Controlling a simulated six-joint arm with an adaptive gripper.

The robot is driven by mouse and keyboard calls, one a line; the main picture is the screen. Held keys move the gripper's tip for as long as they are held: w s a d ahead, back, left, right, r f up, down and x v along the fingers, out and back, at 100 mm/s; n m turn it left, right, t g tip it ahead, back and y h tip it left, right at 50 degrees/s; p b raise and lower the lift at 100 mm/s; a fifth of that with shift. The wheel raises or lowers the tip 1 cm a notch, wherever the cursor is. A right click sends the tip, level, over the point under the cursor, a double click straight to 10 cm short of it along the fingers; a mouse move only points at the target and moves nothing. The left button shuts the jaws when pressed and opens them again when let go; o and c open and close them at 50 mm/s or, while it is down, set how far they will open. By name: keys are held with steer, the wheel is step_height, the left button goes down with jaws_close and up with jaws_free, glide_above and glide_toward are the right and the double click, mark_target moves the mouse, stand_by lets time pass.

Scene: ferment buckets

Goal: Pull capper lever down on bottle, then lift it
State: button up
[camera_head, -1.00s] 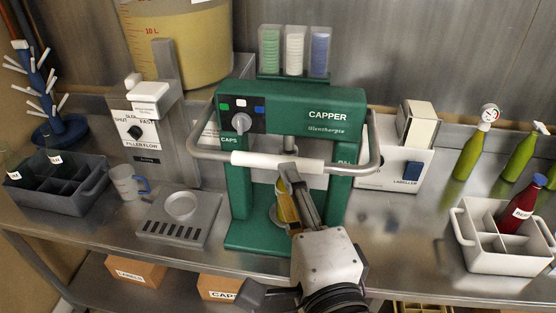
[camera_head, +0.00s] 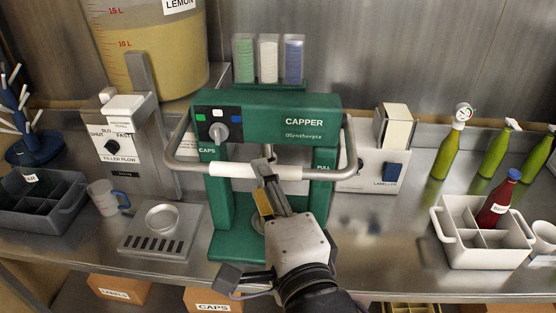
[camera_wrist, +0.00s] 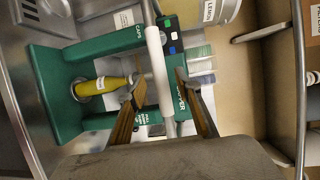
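The green capper (camera_head: 290,110) stands on the bench. My gripper (camera_head: 264,178) is at the right part of the grip. In the wrist view, my gripper (camera_wrist: 160,90) is open, one finger on each side of the white grip (camera_wrist: 157,70), with gaps visible on both sides. A yellow-green bottle (camera_wrist: 103,86) stands in the capper beyond the fingers. In the head view my arm and gripper hide this bottle.
The filler (camera_head: 125,135) with its drip tray and a cup (camera_head: 103,197) stand left of the capper. The labeller (camera_head: 375,165) is to the right. A white crate (camera_head: 480,245) holds a red bottle (camera_head: 497,200). Several green bottles (camera_head: 447,155) stand behind it.

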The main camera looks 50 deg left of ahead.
steer(key=shift+x, duration=2.3)
jaws_close()
